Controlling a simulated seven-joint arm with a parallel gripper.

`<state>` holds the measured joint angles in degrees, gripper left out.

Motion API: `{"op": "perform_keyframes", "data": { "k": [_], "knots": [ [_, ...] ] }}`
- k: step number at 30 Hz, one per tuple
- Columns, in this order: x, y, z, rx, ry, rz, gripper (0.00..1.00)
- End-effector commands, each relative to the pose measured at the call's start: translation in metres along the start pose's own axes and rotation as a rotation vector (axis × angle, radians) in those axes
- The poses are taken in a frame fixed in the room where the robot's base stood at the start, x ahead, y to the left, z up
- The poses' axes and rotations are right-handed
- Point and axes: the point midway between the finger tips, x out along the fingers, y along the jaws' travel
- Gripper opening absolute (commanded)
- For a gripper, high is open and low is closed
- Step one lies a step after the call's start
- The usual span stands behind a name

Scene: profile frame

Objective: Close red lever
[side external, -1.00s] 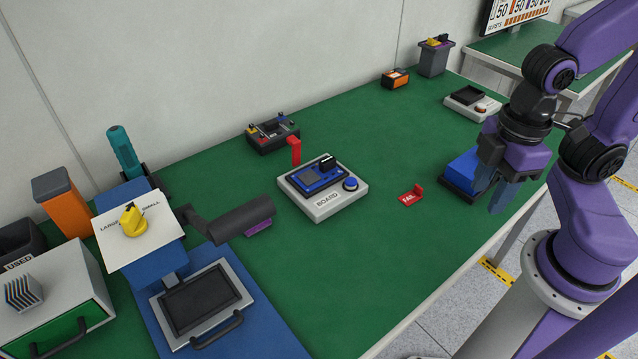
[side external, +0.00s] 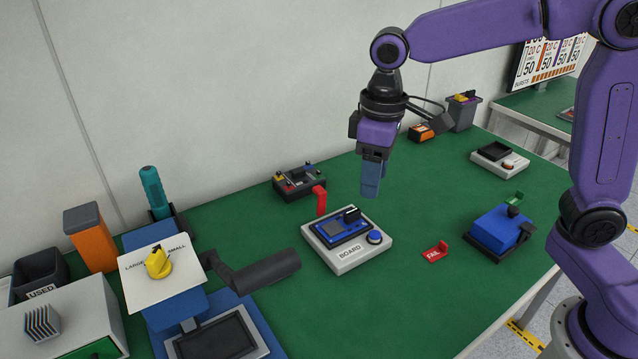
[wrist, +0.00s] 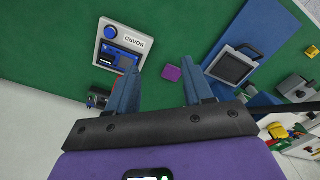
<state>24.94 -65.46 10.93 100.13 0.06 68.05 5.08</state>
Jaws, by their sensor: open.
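The red lever (side external: 320,200) stands upright at the back left edge of the white board box (side external: 340,268). The box carries a blue panel with a black knob, a blue button and the label BOARD. My gripper (side external: 370,194) hangs in the air, fingers down, behind and to the right of the lever and apart from it. The board box (wrist: 118,44) lies left of the fingers there. The lever is mostly hidden behind the left finger in that view.
A dark box with coloured knobs (side external: 299,182) stands behind the lever. A dark grey cylinder on an arm (side external: 262,273) is at the front left. A red FAIL tag (side external: 435,252) and a blue device (side external: 498,232) are to the right.

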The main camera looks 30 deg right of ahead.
Motion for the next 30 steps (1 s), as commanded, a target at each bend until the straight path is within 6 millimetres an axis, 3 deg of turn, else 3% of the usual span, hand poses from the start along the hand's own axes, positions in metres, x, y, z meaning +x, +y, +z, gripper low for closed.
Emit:
{"op": "perform_keyframes", "data": {
  "k": [1,6,15,24,30],
  "knots": [
    [-0.001,0.008,-0.019,0.041,-0.002,0.001,0.51],
    [-0.004,0.037,-0.071,0.166,-0.005,0.003,0.51],
    [0.001,0.102,-0.139,0.389,-0.011,0.005,0.51],
    [0.012,0.162,-0.166,0.573,-0.014,0.007,0.51],
    [0.016,0.176,-0.168,0.617,-0.015,0.007,0.51]
  ]
}}
